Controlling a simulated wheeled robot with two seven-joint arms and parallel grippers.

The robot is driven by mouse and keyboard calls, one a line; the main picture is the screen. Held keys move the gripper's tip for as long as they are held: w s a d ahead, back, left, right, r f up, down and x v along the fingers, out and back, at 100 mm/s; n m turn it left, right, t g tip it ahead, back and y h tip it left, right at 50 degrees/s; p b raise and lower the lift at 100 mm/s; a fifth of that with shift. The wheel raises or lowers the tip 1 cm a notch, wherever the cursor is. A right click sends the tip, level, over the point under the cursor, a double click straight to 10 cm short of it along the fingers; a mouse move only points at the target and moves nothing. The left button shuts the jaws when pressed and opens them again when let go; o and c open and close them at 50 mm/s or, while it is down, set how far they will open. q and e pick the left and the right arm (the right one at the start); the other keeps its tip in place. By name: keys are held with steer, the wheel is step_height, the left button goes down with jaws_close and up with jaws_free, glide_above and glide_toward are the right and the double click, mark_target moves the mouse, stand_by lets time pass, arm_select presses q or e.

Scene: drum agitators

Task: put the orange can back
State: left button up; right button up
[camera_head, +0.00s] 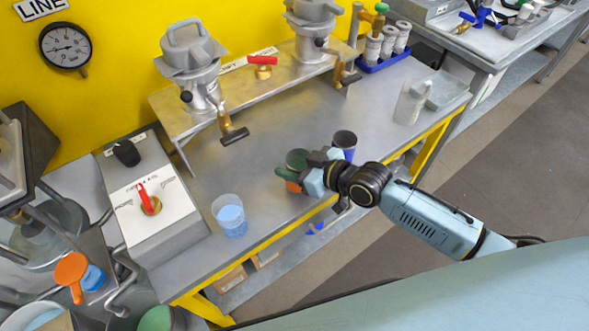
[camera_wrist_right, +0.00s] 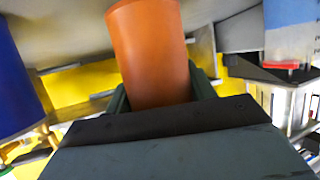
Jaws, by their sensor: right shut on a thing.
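The orange can (camera_head: 293,187) is at the front part of the steel bench, mostly hidden behind my right gripper (camera_head: 297,172) in the head view. In the right wrist view the orange can (camera_wrist_right: 150,50) stands between the green fingers (camera_wrist_right: 160,95), which are shut on it. I cannot tell whether its base touches the bench. My left gripper is not in view.
A blue can (camera_head: 349,154) with a dark opening stands close to the right of my right gripper. A clear cup of blue liquid (camera_head: 229,215) stands to the left. Two grey drum units (camera_head: 192,75) on a raised steel shelf stand behind. A white bottle (camera_head: 409,103) is farther right.

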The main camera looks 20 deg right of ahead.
steer(key=shift+f, duration=1)
steer(key=shift+f+b, duration=0.2)
steer(key=shift+b, duration=0.1)
steer(key=o, duration=1.1)
steer(key=shift+c, duration=0.2)
steer(key=shift+r, duration=0.1)
steer(key=shift+r, duration=0.2)
steer(key=p+v, duration=0.2)
steer(key=v, duration=1)
